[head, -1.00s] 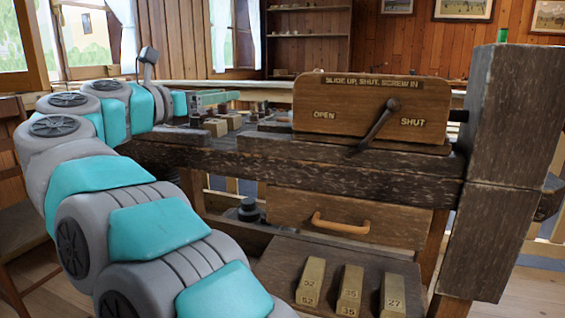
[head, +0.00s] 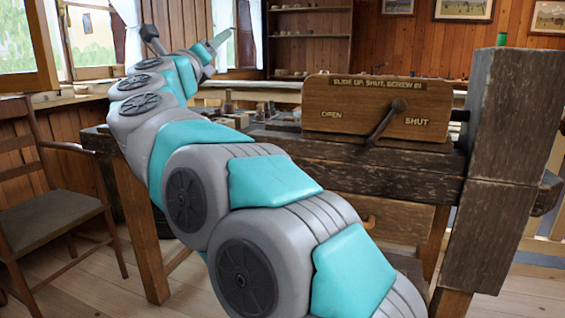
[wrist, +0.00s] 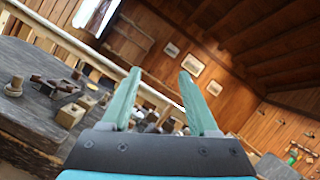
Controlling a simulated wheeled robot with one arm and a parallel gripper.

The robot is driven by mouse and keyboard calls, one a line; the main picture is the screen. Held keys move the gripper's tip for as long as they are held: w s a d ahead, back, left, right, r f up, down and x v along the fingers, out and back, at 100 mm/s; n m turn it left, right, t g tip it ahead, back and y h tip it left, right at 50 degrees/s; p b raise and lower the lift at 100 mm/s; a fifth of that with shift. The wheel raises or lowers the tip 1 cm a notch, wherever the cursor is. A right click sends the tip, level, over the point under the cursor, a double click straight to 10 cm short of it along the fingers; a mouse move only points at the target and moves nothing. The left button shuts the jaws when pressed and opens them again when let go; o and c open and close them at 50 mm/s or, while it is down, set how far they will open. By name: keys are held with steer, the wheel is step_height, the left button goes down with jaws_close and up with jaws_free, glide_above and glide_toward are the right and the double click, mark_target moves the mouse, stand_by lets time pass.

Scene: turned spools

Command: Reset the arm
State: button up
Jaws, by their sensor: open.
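My gripper (head: 218,42) is raised above the bench at the upper left of the head view, in front of the window and shelf area. In the wrist view my gripper (wrist: 160,95) shows two green fingers spread apart with nothing between them. My arm runs from the bottom of the head view up and to the left. It hides part of the bench and the drawer.
A dark wooden bench (head: 340,180) carries a box with a lever (head: 385,118) marked OPEN and SHUT. A thick wooden post (head: 500,180) stands at the right. A chair (head: 55,215) is at the left. Small wooden pieces (wrist: 70,115) lie on the bench.

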steer(key=s+d+f+n+g+y, duration=0.2)
steer(key=s+f+n+g+y, duration=0.2)
steer(key=f+n, duration=0.55)
steer(key=s+d+f+n+g+y+p, duration=0.15)
steer(key=s+f+n+g+y, duration=0.3)
steer(key=f+n, duration=0.5)
steer(key=s+d+f+n+g+y, duration=0.25)
steer(key=s+f+n, duration=0.25)
steer(key=f+n, duration=0.45)
steer(key=s+d+f+n+g+h, duration=0.3)
steer(key=s+d+f+g, duration=0.3)
steer(key=s+d+f, duration=0.65)
steer(key=s+d+f+g+h, duration=0.1)
steer(key=s+d+f+g, duration=0.2)
steer(key=s, duration=0.7)
steer(key=s+d+f+g+h, duration=0.1)
steer(key=s+d+f+g, duration=0.1)
steer(key=s+d+f, duration=0.4)
steer(key=s+d, duration=0.1)
steer(key=s, duration=0.2)
steer(key=shift+s+d+f+n+g+h, duration=0.25)
steer(key=shift+s+f+n+g+h, duration=0.05)
steer(key=shift+s+n+g+h, duration=0.1)
